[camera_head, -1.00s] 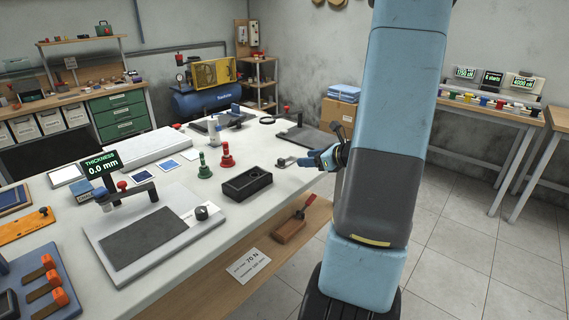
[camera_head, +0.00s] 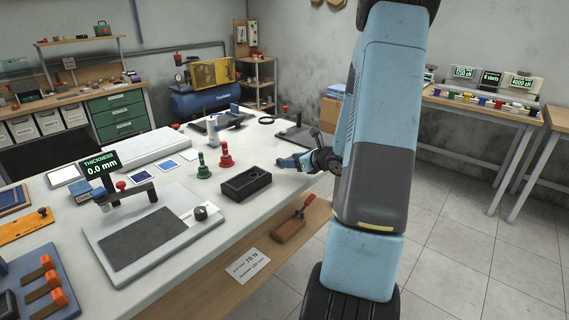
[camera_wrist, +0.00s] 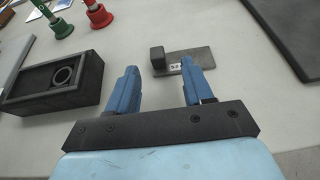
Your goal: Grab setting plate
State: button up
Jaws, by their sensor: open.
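A small grey plate (camera_wrist: 203,57) with a raised block (camera_wrist: 157,57) and a white label lies on the table ahead of my gripper in the wrist view; it looks like the setting plate. My gripper (camera_wrist: 159,69) is open and empty, with its blue fingers pointing at the block end of the plate. The right fingertip comes close to or overlaps the plate's near edge; I cannot tell whether they touch. In the head view my gripper (camera_head: 284,162) is over the table's right edge and mostly hides the plate.
A black open box (camera_wrist: 50,85) with a ring inside lies left of my gripper. Green (camera_wrist: 58,22) and red (camera_wrist: 98,12) knobbed pieces stand beyond it. A dark flat slab (camera_wrist: 295,30) lies to the right. The table (camera_wrist: 130,25) is clear around the plate.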

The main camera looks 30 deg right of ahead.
jog(key=x, duration=0.4)
jog(key=shift+a+f, duration=0.1)
grip_shut()
dwell(0.3)
